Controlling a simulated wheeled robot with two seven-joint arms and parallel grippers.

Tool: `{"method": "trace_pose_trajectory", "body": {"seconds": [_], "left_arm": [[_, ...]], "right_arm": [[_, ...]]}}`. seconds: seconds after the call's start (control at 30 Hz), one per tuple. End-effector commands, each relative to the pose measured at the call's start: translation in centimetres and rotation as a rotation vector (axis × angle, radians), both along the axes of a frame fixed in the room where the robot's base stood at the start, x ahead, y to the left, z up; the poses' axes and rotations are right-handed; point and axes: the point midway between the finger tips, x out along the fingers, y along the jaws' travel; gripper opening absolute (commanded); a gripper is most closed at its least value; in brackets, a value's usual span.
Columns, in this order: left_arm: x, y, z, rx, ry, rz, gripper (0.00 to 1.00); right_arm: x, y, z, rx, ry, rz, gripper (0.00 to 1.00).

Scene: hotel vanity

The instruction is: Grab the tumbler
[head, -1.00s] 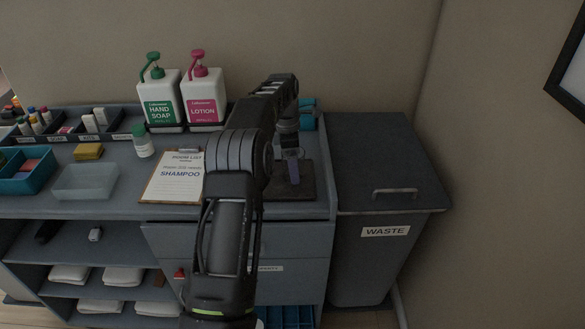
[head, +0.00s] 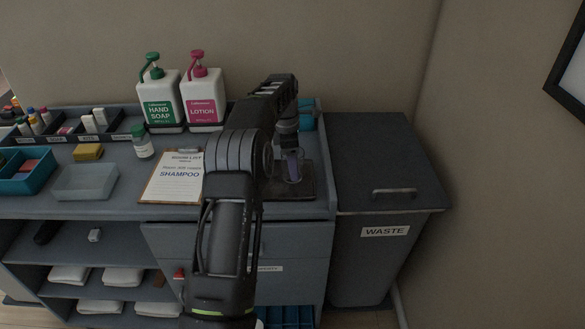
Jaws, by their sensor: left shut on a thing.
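My left arm reaches over the counter, and its gripper (head: 292,172) points down above a dark mat (head: 306,184) at the counter's right end. The gripper is shut on a small see-through object with a bluish-purple tint, which looks like the tumbler (head: 294,168). The tumbler is upright, at or just above the mat; I cannot tell whether it touches it. My wrist and arm hide part of it and the fingertips are hard to make out. My right gripper is not in view.
A teal object (head: 306,119) stands behind the gripper. A clipboard (head: 172,178) lies left of my arm, with hand soap (head: 160,101) and lotion (head: 203,101) pumps behind. A waste bin (head: 378,160) adjoins the counter's right side. A small green-capped bottle (head: 143,143) stands farther left.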

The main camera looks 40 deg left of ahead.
Motion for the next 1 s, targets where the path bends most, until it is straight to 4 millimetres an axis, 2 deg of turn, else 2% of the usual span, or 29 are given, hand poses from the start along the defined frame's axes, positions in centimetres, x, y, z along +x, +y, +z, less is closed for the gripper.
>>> {"method": "trace_pose_trajectory", "body": {"seconds": [0.1,0.53,0.67,0.8,1.0], "left_arm": [[0.0,0.0,0.1,0.0,-0.001,0.0,0.09],[0.1,0.0,0.7,0.001,-0.002,0.0,0.09],[0.1,0.0,1.7,0.001,-0.003,-0.001,0.09],[0.1,-0.1,3.8,0.001,-0.005,-0.002,0.09],[-2.0,-1.7,3.2,-0.001,-0.001,-0.001,0.09]], "right_arm": [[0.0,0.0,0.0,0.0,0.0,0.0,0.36],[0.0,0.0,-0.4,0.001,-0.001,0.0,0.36],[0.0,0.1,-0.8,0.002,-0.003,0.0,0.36],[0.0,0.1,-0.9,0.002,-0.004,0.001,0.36],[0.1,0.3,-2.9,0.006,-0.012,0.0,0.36]]}}
